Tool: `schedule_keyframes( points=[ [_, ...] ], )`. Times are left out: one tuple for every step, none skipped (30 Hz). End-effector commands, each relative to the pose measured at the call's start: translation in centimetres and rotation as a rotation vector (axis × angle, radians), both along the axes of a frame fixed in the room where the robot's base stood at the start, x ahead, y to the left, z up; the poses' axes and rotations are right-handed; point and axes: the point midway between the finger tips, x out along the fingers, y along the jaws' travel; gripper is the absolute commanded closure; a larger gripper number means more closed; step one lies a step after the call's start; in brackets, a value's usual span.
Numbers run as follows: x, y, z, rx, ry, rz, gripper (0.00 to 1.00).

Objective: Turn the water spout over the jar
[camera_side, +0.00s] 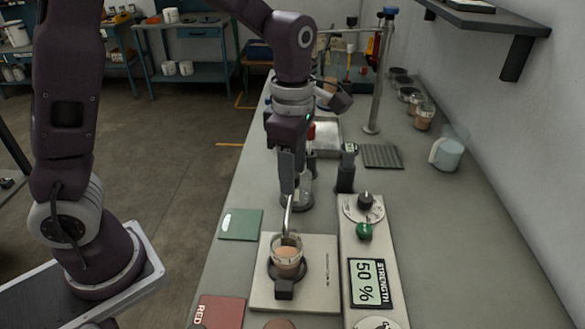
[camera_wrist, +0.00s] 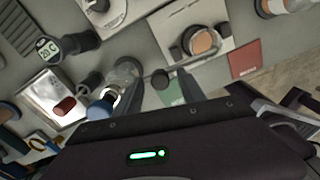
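The jar (camera_side: 287,257) is clear glass with brown contents. It stands on a pale base plate, and in the wrist view the jar (camera_wrist: 201,42) is at the upper middle. The spout (camera_side: 288,216) is a thin bent metal tube pointing toward the jar; its tip shows near the jar's rim, and I cannot tell if it is over the mouth. In the wrist view the spout (camera_wrist: 174,68) runs from a dark round knob toward the jar. My gripper (camera_wrist: 160,88) points down, fingers apart either side of the knob, without visible contact. In the side view my gripper (camera_side: 287,200) hides the spout's far end.
A control panel (camera_side: 377,307) reading "STRENGTH 50 %" lies right of the jar. A green card (camera_side: 240,224) and red card (camera_side: 219,312) lie left. A dark thermometer (camera_side: 347,167) and a glass vessel (camera_wrist: 128,70) stand near the gripper.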

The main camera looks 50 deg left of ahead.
Motion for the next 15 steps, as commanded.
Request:
schedule_keyframes(
  points=[
    [0.0,0.0,0.0,0.000,0.000,0.000,0.53],
    [0.0,0.0,0.0,0.000,0.000,0.000,0.53],
    [0.0,0.0,0.0,0.001,0.001,0.000,0.53],
    [0.0,0.0,0.0,0.000,0.001,0.000,0.53],
    [0.0,0.0,0.0,0.000,0.001,0.000,0.53],
    [0.0,0.0,0.0,0.001,0.001,0.000,0.53],
    [0.0,0.0,0.1,0.000,0.000,0.000,0.53],
    [0.0,0.0,0.4,0.000,-0.001,0.000,0.53],
    [0.1,0.0,1.0,-0.001,-0.003,-0.001,0.53],
    [0.1,0.0,1.5,-0.001,-0.004,0.000,0.53],
    [0.1,0.0,2.2,-0.001,-0.005,0.000,0.53],
    [0.1,0.0,3.1,0.000,-0.006,0.001,0.53],
    [0.1,0.0,3.8,-0.001,-0.005,0.000,0.53],
    [0.1,0.0,4.4,-0.001,-0.005,0.000,0.53],
    [0.1,0.0,5.1,0.000,-0.004,-0.001,0.53]
  ],
)
